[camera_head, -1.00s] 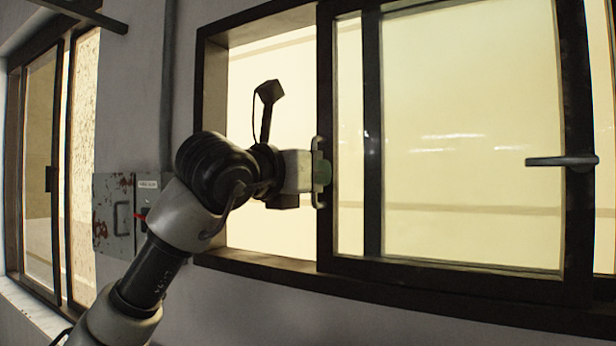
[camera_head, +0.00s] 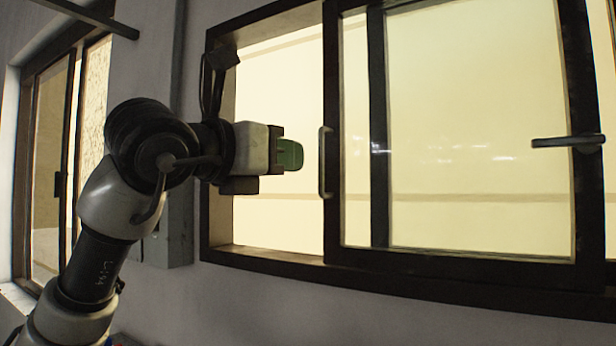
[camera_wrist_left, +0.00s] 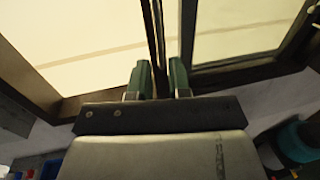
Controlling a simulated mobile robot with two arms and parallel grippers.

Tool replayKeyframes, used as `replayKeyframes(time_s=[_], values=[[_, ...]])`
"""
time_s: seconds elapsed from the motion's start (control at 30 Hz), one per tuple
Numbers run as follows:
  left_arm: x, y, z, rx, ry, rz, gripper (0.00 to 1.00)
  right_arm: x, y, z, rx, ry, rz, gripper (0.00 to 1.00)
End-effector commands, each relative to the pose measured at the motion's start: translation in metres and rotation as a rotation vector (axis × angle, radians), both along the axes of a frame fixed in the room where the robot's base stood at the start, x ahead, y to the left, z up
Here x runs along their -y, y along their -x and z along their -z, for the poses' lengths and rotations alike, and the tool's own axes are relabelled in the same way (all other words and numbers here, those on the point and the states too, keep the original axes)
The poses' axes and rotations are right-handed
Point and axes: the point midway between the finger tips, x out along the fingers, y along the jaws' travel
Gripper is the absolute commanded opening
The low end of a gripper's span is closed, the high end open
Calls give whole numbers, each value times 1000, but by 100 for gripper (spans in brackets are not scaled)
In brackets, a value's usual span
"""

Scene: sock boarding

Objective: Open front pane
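The front pane (camera_head: 470,130) is a dark-framed sliding glass pane that fills the middle and right of the window in the head view. An open gap shows to its left. Its upright bar handle (camera_head: 326,162) is on its left frame edge. My left gripper (camera_head: 292,155), with green fingertips, is in front of the gap, just left of the handle and apart from it. In the left wrist view, the two fingers (camera_wrist_left: 160,80) are spread with nothing held, and the pane's dark edge (camera_wrist_left: 155,40) lies beyond the space between them. My right gripper is not in view.
The dark window frame (camera_head: 270,283) surrounds the pane and gap. A lever handle (camera_head: 568,142) sticks out at the right. A grey box (camera_head: 176,225) is on the wall behind my left arm. Another window (camera_head: 55,160) is at the far left.

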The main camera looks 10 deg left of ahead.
Motion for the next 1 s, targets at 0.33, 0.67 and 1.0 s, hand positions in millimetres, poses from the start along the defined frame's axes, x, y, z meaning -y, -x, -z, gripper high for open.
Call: replayKeyframes(time_s=[0.33,0.67,1.0], values=[[-15,25,0,-1,0,0,18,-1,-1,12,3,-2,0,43],[-14,24,0,-1,0,1,18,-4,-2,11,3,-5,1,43],[27,15,47,-31,75,266,18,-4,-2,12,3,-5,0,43]])
